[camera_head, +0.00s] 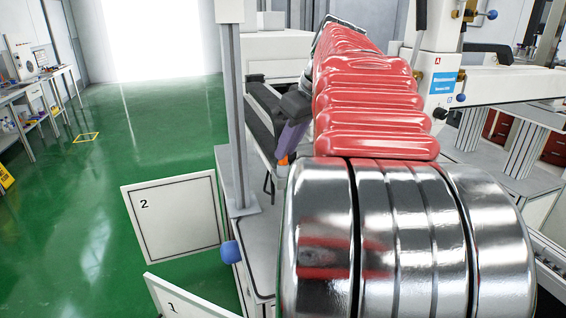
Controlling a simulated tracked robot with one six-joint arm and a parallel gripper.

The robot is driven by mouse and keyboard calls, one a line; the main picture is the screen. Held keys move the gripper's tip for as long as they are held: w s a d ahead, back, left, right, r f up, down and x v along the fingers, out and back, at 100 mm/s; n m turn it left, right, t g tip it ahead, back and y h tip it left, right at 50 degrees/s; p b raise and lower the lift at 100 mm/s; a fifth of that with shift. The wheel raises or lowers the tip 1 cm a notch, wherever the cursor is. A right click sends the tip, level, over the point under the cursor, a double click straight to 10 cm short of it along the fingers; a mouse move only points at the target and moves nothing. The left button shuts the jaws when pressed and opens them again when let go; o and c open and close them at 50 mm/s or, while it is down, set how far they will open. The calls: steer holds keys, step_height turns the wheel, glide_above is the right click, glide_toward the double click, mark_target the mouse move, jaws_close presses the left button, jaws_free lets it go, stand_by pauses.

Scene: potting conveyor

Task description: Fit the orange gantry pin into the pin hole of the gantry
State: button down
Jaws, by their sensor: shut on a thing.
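My gripper (288,152) is partly in view at the middle, left of my red ribbed arm. Its dark wrist and purple-grey finger point down. A small bit of the orange gantry pin (283,161) shows at the fingertips; my gripper is shut on it. The rest of the pin is hidden by the fingers and my arm. The gantry's white column (440,75), with a blue label, stands right of my arm, with a white beam running right from it. I cannot make out the pin hole.
A dark conveyor (262,115) lies left of my arm. A grey post (234,110) rises from the grey machine bed in front of the gripper's left side. White panels marked 2 (172,217) and 1 (188,298) stand at lower left.

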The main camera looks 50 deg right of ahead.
steer(key=shift+r, duration=2.3)
steer(key=shift+r, duration=1.05)
steer(key=shift+r, duration=0.1)
steer(key=shift+s, duration=0.1)
